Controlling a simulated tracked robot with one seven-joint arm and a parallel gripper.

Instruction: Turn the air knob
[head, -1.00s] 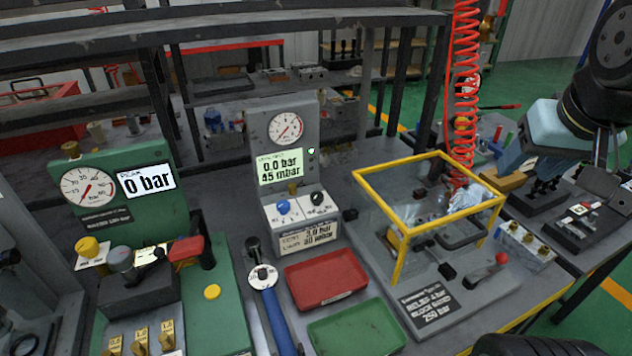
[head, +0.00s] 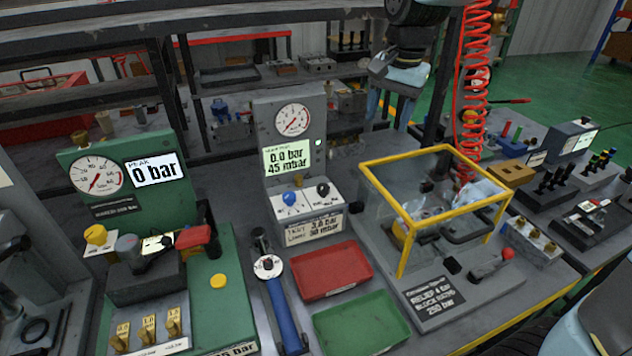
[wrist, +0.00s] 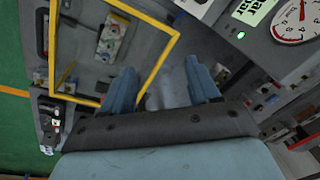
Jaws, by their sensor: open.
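A grey test unit (head: 288,120) stands mid-bench with a round gauge and a lit display reading 0.0 bar and 45 mbar. On its white sloped panel sit a blue knob (head: 291,199) and a black knob (head: 323,189); their labels are too small to read, so I cannot tell which is the air knob. My gripper (head: 391,112) is open and empty, above the bench to the right of and behind the unit, apart from the knobs. In the wrist view, my gripper (wrist: 160,66) has both fingers spread, with the gauge and display at upper right. The knobs are not clear there.
A yellow-framed clear guard (head: 432,170) stands right of the unit, with a red coiled hose (head: 474,60) behind it. Red (head: 330,268) and green (head: 362,325) trays lie in front. A green gauge stand (head: 125,200) is at left. Dark shelving runs behind.

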